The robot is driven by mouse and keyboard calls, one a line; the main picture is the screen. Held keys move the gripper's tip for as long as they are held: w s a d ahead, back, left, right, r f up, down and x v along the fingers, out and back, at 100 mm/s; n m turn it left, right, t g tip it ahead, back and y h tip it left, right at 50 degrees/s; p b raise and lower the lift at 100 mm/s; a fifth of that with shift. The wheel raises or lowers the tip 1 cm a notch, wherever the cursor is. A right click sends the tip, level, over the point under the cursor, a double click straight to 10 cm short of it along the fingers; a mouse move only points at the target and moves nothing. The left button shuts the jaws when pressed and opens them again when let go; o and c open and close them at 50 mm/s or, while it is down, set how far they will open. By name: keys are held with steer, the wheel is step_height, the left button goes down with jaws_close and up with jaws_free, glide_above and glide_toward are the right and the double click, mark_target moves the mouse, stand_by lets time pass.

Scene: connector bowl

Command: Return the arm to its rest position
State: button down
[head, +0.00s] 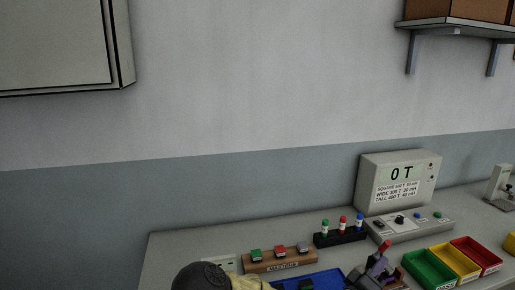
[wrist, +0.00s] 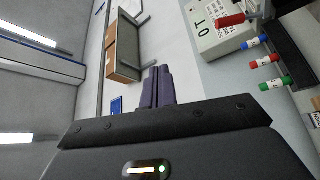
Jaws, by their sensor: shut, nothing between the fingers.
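My gripper (wrist: 158,86) shows in the wrist view with its two dark purple fingers side by side, shut and empty. The fingers touch nothing and point toward the wall, with the wall shelf (wrist: 130,40) behind them. The wrist picture is turned sideways. I cannot make out the gripper in the head view. A dark rounded shape (head: 203,276) is cut off by the bottom edge there, and I cannot tell what it is.
The bench (head: 180,250) holds a tester box (head: 400,172), a rack of coloured pegs (head: 341,238), a wooden block (head: 280,263), a blue tray (head: 333,276), a red-handled fixture (head: 378,262), and green (head: 429,268), yellow (head: 455,263) and red (head: 478,254) bins. A wall cabinet (head: 60,45) hangs upper left.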

step_height(320, 180, down, 8)
steer(key=s+d+f+m+g+y, duration=0.1)
steer(key=s+d+m+g+y, duration=0.15)
steer(key=g, duration=0.25)
steer(key=s+a+f+m+g+y, duration=0.3)
steer(key=a+f+y, duration=0.4)
steer(key=s+a+r+n+g+y, duration=0.25)
steer(key=s+a+r+y, duration=0.35)
steer(key=s+a+r, duration=0.45)
step_height(320, 180, down, 11)
steer(key=b, duration=1)
step_height(320, 180, up, 13)
steer(key=p, duration=1.3)
steer(key=shift+w+a, duration=0.25)
steer(key=shift+a, duration=0.1)
steer(key=shift+g, duration=0.25)
